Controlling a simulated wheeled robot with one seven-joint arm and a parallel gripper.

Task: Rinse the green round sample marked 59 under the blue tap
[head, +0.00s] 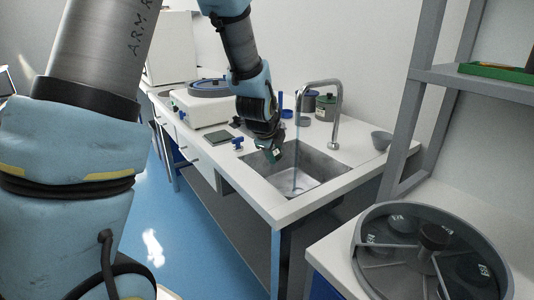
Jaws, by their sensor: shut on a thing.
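My gripper (272,152) hangs over the left part of the sink (318,163), shut on a small green sample (266,149) with a pale mark. The number on it is too small to read. The gripper hides part of the sample. A chrome tap (338,112) arches over the sink from behind. A thin, pale bluish stream (296,150) falls from its spout into the basin. The sample is to the left of the stream, apart from it in this picture. A blue piece (286,113) shows near the tap, left of the spout.
A small blue-handled item (237,143) and a dark flat plate (217,137) lie left of the sink. Jars (326,107) stand behind it; a grey bowl (381,140) is at right. A round grey carousel (400,283) with marked samples is at front right, below a grey shelf frame (412,130).

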